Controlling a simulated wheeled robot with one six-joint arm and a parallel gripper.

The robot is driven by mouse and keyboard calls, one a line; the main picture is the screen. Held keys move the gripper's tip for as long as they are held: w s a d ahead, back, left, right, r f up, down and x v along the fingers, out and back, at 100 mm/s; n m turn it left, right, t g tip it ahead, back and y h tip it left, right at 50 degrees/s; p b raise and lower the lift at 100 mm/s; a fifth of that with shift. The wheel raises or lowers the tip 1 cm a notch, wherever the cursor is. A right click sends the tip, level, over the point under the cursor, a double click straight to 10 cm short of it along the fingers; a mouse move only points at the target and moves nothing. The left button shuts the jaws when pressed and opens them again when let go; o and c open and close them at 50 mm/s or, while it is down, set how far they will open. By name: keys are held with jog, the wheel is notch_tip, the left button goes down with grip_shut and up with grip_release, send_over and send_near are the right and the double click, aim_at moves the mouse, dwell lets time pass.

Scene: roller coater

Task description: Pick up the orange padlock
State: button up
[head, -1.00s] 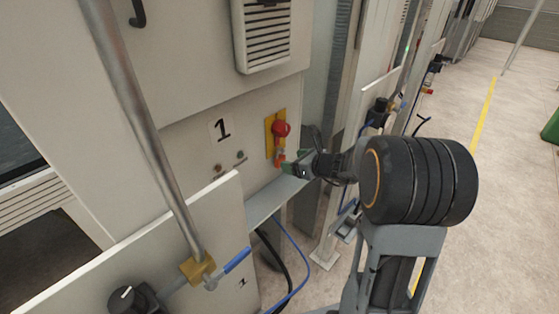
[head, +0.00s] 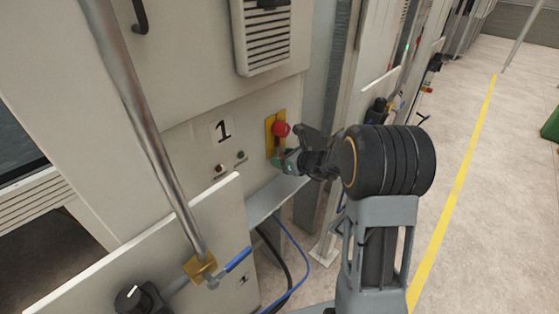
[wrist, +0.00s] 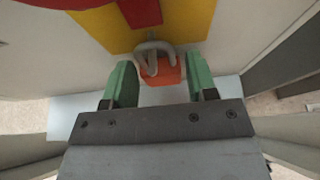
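The orange padlock (wrist: 162,72) hangs by its grey shackle below the red switch on the yellow plate, in the upper middle of the wrist view. My gripper (wrist: 159,82) is open, with one green finger on each side of the padlock. There is a visible gap between each finger and the padlock body. In the head view my gripper (head: 282,159) is at the lower part of the yellow plate (head: 269,132), just under the red switch knob (head: 281,129). The padlock is hidden behind the gripper there.
A narrow grey ledge (head: 275,199) juts out below the plate. Blue and black cables hang below the ledge. Open floor (head: 490,200) lies to the right.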

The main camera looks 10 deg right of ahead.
jog(key=c, duration=0.6)
jog(key=shift+c, duration=0.2)
jog(key=shift+r, duration=0.15)
